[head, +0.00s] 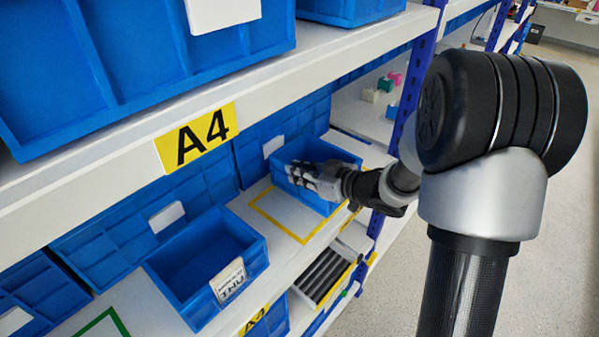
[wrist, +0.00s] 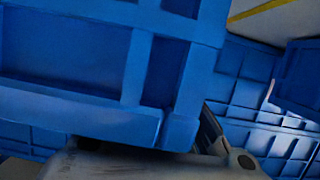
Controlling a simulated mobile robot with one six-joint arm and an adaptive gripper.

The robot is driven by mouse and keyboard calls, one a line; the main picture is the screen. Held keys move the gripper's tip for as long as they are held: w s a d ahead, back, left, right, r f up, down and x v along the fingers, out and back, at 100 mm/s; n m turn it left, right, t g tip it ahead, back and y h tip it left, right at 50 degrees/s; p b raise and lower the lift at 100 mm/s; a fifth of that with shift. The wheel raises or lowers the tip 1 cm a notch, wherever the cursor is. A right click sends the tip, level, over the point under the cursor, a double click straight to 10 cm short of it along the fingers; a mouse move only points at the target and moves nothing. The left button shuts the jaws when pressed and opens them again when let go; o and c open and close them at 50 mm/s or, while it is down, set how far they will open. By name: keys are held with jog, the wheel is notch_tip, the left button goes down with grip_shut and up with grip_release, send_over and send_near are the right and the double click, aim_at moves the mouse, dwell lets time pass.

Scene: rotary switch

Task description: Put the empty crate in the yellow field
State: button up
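A blue crate (head: 319,198) is at the right end of the shelf, beside and partly over the right side of the yellow-outlined field (head: 269,215). I cannot tell whether it rests on the shelf. My gripper (head: 303,174) is at this crate, its fingers showing over the opening. The gripper hides part of the crate's inside. In the wrist view a blue crate wall (wrist: 65,100) fills the upper left, close to a grey gripper part at the bottom. Both fingertips cannot be made out. A second blue crate (head: 256,257), labelled and empty-looking, stands left of the field.
Larger blue crates (head: 190,190) line the back of the shelf. The upper shelf edge with the A4 sign (head: 194,137) overhangs the field. A blue post (head: 412,85) stands right of it. A green-outlined field (head: 117,319) is at lower left. A bin of dark rods (head: 325,275) sits below.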

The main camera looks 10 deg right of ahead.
jog(key=o, duration=0.4)
jog(key=shift+r, duration=0.1)
jog(key=shift+s+d+r, duration=0.15)
jog(key=shift+r, duration=0.05)
jog(key=p+v, duration=0.4)
jog(key=v, duration=0.8)
jog(key=w+d+r+m+h, duration=0.25)
jog(key=d+r+h, duration=0.2)
jog(key=h, duration=0.25)
jog(key=s+d+r+m+h, duration=0.1)
jog(key=s+r+m+h, duration=0.1)
jog(key=s+r+h, duration=0.25)
jog(key=s+a+f+m+g+y, duration=0.1)
jog(key=s+a+g, duration=0.2)
jog(key=s+a, duration=0.3)
jog(key=s+a+f+m+g+y, duration=0.1)
jog(key=s+a, duration=0.5)
jog(key=s, duration=0.9)
jog(key=g+y, duration=0.1)
jog(key=g, duration=0.1)
jog(key=shift+s+m+g+b, duration=0.3)
jog(key=shift+m+g, duration=0.05)
jog(key=shift+g, duration=0.05)
